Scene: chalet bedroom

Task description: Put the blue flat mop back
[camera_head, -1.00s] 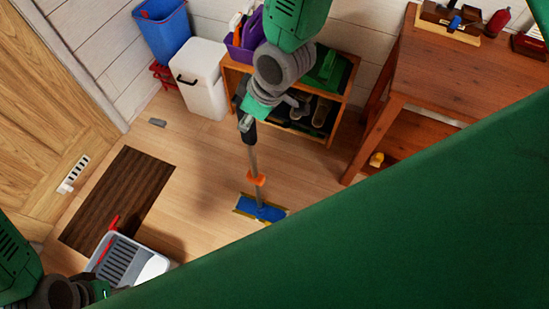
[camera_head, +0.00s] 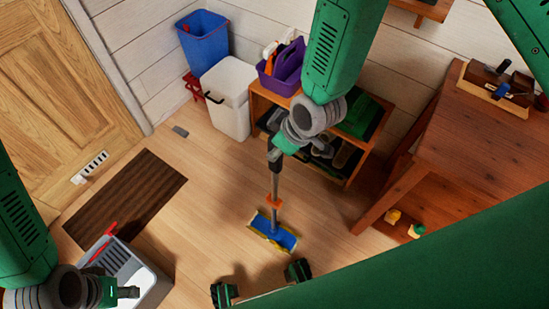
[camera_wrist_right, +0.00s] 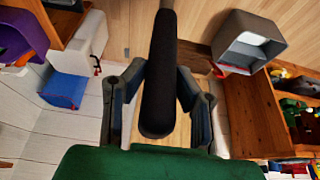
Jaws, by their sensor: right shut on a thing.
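The blue flat mop (camera_head: 273,231) stands on the wood floor in the middle of the head view, its blue head down and its grey pole nearly upright with an orange collar. My right gripper (camera_head: 277,150) is shut on the upper part of the mop's handle. In the right wrist view the black handle grip (camera_wrist_right: 158,70) lies between its two fingers. My left gripper (camera_head: 128,292) is at the lower left, over the grey mop bucket; its fingers show edge-on, so I cannot tell their opening.
A grey bucket (camera_head: 150,290) with a red handle stands at the lower left by a dark mat (camera_head: 125,200). A white bin (camera_head: 230,95), a blue bin (camera_head: 203,42) and a low wooden shelf (camera_head: 360,170) with a purple caddy (camera_head: 283,68) line the wall. A wooden table (camera_head: 470,135) stands right.

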